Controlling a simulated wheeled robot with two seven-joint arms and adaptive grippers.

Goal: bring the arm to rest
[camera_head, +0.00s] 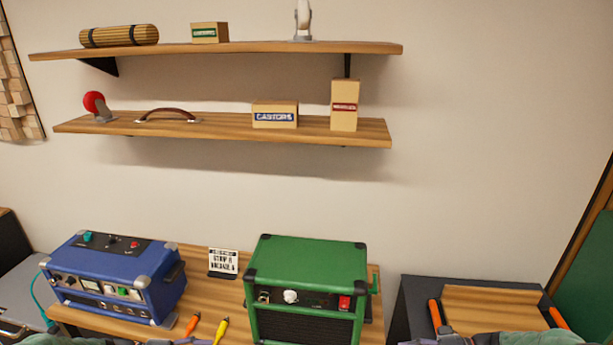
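The task names no object besides the arm. Small greyish parts that look like my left gripper (180,341) show at the bottom edge, in front of the bench between the blue and green amps. Similar parts, likely my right gripper (420,341), show at the bottom edge right of the green amp. Both are mostly cut off by the frame, so I cannot tell their finger state. No held thing is visible in either.
A blue amp (105,280), a small sign (223,262) and a green amp (305,258) stand on the wooden bench (203,290). Orange (193,324) and yellow (221,329) handles lie between the amps. A dark-sided box (412,297) is at right. Two loaded shelves (225,128) hang above.

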